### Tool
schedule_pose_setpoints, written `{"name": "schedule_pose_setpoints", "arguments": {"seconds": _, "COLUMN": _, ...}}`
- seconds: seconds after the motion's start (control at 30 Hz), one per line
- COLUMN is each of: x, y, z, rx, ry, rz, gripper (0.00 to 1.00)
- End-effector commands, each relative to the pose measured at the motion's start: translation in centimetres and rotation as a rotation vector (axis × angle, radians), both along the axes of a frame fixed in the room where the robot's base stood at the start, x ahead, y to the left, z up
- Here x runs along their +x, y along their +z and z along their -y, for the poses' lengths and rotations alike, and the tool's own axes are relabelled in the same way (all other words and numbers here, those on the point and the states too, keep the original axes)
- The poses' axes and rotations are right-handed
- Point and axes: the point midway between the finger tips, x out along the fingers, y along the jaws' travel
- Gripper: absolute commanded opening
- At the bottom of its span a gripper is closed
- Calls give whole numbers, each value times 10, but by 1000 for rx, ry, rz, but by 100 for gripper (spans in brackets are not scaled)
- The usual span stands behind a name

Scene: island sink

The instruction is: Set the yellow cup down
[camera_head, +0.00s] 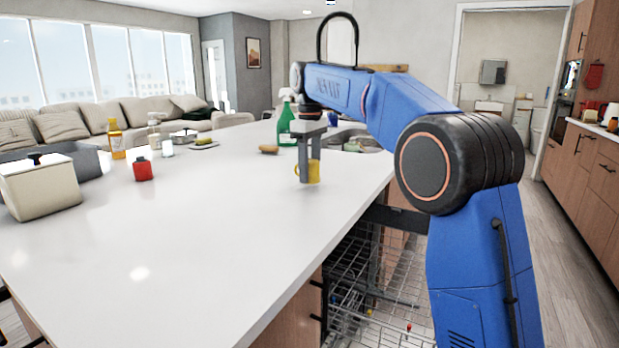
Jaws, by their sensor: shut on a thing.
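The yellow cup (314,172) is at the right part of the white island counter (200,232), near its right edge. My gripper (306,173) points down and is shut on the cup. Its grey fingers hide the left part of the cup. The cup looks upright. From this view I cannot tell whether its base touches the counter or is slightly above it.
Behind the cup are a green spray bottle (286,124), a brown sponge-like item (268,149) and the sink (352,138). An open dishwasher rack (350,285) is below. The counter's front is clear.

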Motion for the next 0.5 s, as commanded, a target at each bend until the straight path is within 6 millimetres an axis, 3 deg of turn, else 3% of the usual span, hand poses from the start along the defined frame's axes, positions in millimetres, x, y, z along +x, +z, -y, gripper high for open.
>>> {"name": "schedule_pose_setpoints", "arguments": {"seconds": 0.2, "x": 0, "y": -22, "z": 0, "rx": 0, "ry": 0, "rz": 0, "gripper": 21}}
{"name": "schedule_pose_setpoints", "arguments": {"seconds": 0.5, "x": 0, "y": -23, "z": 0, "rx": 0, "ry": 0, "rz": 0, "gripper": 21}}
